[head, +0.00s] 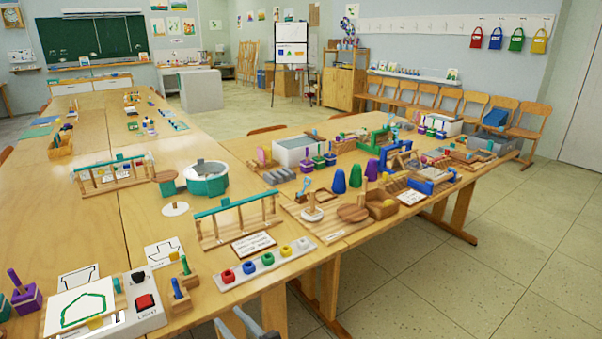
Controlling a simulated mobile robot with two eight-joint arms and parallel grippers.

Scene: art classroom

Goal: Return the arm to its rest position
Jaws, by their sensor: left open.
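My left gripper (244,325) shows at the bottom edge of the head view, left of centre. Only its grey fingers are visible, spread apart with nothing between them. It is beside the front edge of the long wooden table (95,225), near the table's leg, and appears apart from the objects on it. The rest of the left arm is cut off by the frame. My right gripper is not in view.
Near the gripper stand a strip of coloured knobs (265,263), a light box with a red button (147,303) and a small peg block (180,296). Many toys crowd the right-hand table. The tiled floor (450,270) at the right is clear.

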